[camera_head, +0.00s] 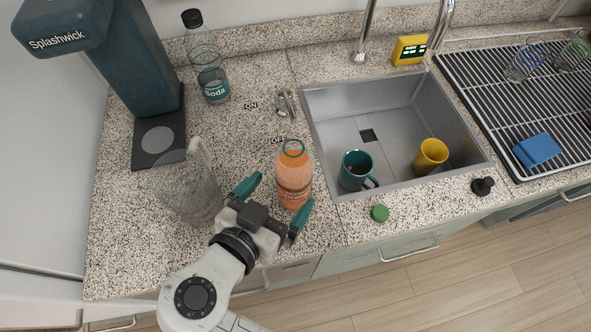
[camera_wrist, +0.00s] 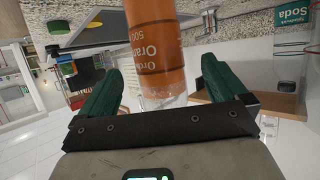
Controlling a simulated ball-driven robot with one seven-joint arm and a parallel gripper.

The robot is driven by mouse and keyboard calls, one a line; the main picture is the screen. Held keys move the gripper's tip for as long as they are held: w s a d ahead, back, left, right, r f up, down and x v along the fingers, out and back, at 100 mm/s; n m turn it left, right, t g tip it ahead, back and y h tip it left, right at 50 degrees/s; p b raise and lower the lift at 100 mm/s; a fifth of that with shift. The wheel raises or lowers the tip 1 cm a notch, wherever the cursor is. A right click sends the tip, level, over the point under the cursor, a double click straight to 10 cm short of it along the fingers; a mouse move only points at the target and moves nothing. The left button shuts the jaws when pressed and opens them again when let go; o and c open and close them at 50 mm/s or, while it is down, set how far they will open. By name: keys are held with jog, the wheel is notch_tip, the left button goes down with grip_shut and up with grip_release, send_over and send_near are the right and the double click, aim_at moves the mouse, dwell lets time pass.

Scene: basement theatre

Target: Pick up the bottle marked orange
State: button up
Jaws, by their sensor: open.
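The orange bottle (camera_head: 293,178) stands upright and uncapped on the counter, left of the sink. In the wrist view its labelled body (camera_wrist: 155,50) appears upside down, with "Orange" partly readable. My gripper (camera_head: 276,196) is open, with green fingers on either side of the bottle's lower part in the head view. In the wrist view the fingers (camera_wrist: 160,72) are spread apart, and the bottle lies between and beyond their tips. I cannot tell whether either finger touches it.
A clear pitcher (camera_head: 187,190) stands close left of my gripper. A green cap (camera_head: 380,213) lies right of the bottle. The sink (camera_head: 405,105) holds a teal mug (camera_head: 354,170) and yellow cup (camera_head: 431,156). A soda bottle (camera_head: 207,62) stands behind; a drying rack (camera_head: 520,100) is right.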

jog(key=p+x, duration=0.2)
jog(key=x, duration=0.3)
jog(key=shift+w+d+r, duration=0.15)
jog(key=shift+d, duration=0.05)
jog(key=shift+w+d, duration=0.1)
jog(key=shift+w, duration=0.1)
jog(key=shift+c, duration=0.2)
jog(key=c, duration=1.4)
